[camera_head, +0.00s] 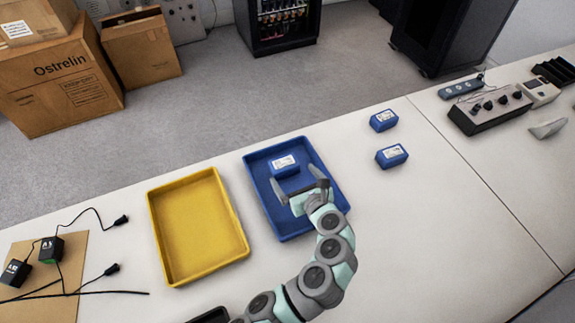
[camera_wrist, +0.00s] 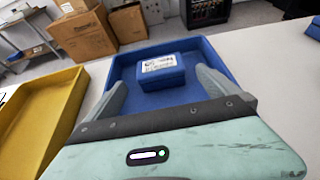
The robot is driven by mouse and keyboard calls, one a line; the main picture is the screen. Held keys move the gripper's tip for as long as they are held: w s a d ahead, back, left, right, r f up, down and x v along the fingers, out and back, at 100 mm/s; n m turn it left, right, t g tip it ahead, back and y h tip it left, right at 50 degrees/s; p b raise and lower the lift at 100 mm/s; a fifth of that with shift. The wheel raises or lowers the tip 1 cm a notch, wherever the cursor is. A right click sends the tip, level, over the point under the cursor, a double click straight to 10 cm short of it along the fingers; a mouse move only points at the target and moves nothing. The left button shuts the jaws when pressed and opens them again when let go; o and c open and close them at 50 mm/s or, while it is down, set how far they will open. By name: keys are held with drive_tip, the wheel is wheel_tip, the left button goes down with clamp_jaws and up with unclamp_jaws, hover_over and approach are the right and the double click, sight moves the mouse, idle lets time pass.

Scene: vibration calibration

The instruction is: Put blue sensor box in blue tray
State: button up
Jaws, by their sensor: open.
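The blue tray (camera_head: 263,197) lies on the white table, and it also shows in the wrist view (camera_wrist: 122,72). One blue sensor box (camera_head: 284,166) with a white label sits inside it toward the far end; the wrist view shows this box (camera_wrist: 160,71) ahead of my fingers. My gripper (camera_head: 300,187) is over the tray, open and empty, just on the near side of that box and apart from it. Two more blue sensor boxes stand on the table right of the tray, one farther back (camera_head: 383,120) and one nearer (camera_head: 391,156).
A yellow tray (camera_head: 197,227) lies empty left of the blue tray. Black adapters with cables (camera_head: 50,250) lie on a brown board at far left. A control unit with knobs (camera_head: 490,108) and other devices stand at the right. The table's right front area is clear.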

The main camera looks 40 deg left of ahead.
drive_tip(key=shift+v, duration=1.8)
